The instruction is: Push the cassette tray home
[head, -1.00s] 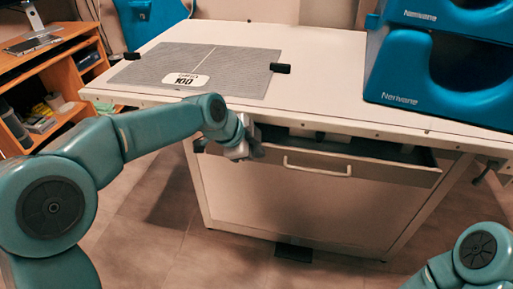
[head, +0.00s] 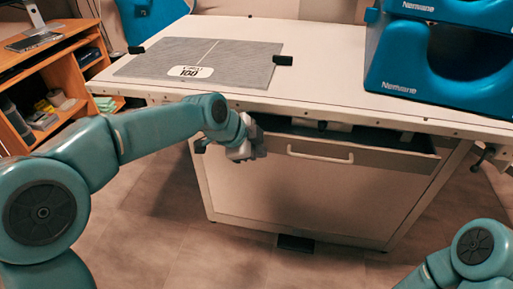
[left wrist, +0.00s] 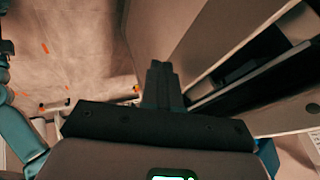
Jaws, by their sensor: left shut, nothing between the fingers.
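The cassette tray (head: 365,165) is a drawer under the white table top, with a pale front and a bar handle (head: 320,154). It stands partly pulled out, and its dark interior shows behind the front. My left gripper (head: 257,150) is shut and empty at the left end of the tray front, left of the handle. Whether it touches the front I cannot tell. In the left wrist view the closed fingers (left wrist: 163,85) point toward pale panels, with a dark opening to their right. My right gripper is out of view; only part of the right arm shows.
The table top (head: 320,75) carries a grey board (head: 215,62) with black end clips and a blue moulded holder (head: 440,85) at right. A wooden desk (head: 60,60) stands at left. The floor before the cabinet is clear except a dark pedal-like block (head: 297,243).

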